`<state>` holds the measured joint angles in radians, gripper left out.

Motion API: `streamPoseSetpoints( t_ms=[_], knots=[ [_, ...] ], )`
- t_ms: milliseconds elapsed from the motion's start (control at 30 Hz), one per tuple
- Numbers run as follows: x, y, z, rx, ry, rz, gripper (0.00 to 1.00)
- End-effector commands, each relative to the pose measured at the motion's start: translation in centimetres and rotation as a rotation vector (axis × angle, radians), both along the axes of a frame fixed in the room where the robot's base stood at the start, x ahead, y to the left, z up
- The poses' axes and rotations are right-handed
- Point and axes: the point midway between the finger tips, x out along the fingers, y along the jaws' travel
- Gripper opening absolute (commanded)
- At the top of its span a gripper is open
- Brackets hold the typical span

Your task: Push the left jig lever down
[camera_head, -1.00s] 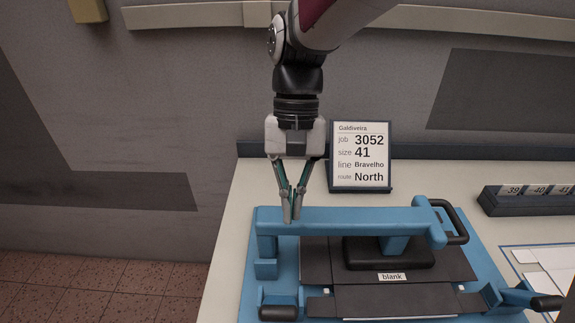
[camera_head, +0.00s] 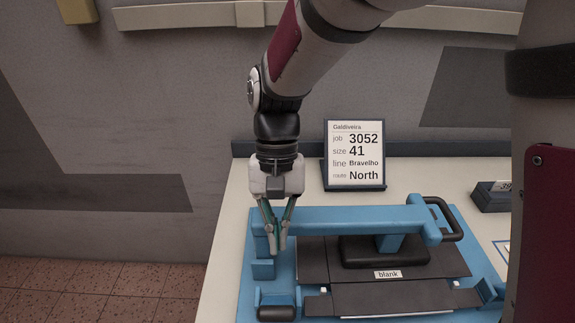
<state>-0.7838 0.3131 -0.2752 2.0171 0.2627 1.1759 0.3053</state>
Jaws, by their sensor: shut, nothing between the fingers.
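The blue jig (camera_head: 247,290) lies on the light table. Its left lever has a black grip (camera_head: 277,313) low at the jig's front left corner, beside a blue bracket. My gripper (camera_head: 277,249) points down with its fingers shut and nothing between them. In the picture it overlaps the left end of the blue crossbar (camera_head: 345,220), and its tips are above and behind the lever grip, apart from it. The right lever is hidden behind my own arm.
A black clamp pad (camera_head: 385,250) presses over dark plates labelled "blank" (camera_head: 388,274). A black handle (camera_head: 440,218) is at the crossbar's right end. A job card stand (camera_head: 355,155) and a dark size rack (camera_head: 492,196) stand behind.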

Motion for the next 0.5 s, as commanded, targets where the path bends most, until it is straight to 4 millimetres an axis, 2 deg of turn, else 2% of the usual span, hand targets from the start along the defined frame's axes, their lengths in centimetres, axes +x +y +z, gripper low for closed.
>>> streamPoseSetpoints(
  t_ms=[233,300,500],
  knots=[
    [-1.9,-0.2,-4.5,-0.003,0.003,0.000,0.00],
    [-3.1,-0.2,-4.6,-0.002,0.002,0.002,0.00],
    [-4.9,-0.3,-5.5,0.001,0.001,0.002,0.00]
  ],
)
